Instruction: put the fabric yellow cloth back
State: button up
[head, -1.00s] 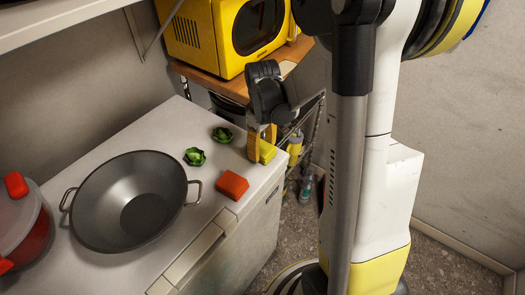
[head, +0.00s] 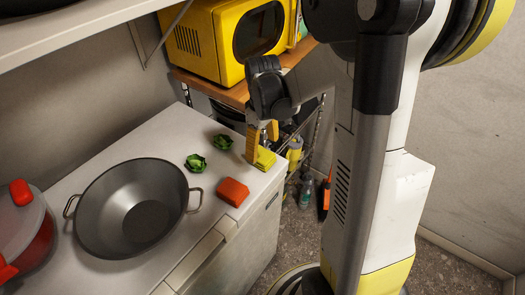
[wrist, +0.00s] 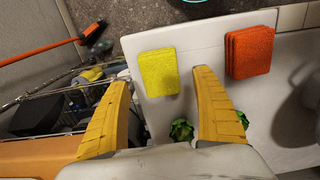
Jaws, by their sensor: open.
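The yellow cloth (head: 265,159) lies on the white top near its far right corner. In the wrist view the yellow cloth (wrist: 159,72) lies flat between and beyond the fingertips. My gripper (head: 262,142) is open above that corner, beside the cloth in the head view. In the wrist view my gripper (wrist: 160,85) has its fingers spread wide, with nothing held between them. I cannot tell whether a finger touches the cloth.
Red-orange cloths (head: 233,192) lie close by. Two green items (head: 196,163) and a wok (head: 130,208) sit on the white top (head: 150,140). A red pot (head: 25,235) stands left. A yellow microwave (head: 228,42) is on a wooden shelf behind.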

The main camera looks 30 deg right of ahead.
aim_at(263, 155)
notch_tip(263, 155, up, 8)
jog(key=p, duration=0.2)
jog(key=s+a+r+m+t, duration=0.4)
jog(key=s+a+r+t, duration=0.3)
jog(key=s+a, duration=0.3)
jog(key=a+r, duration=0.1)
jog(key=a, duration=0.2)
jog(key=shift+s+a, duration=0.25)
jog(key=shift+s, duration=0.15)
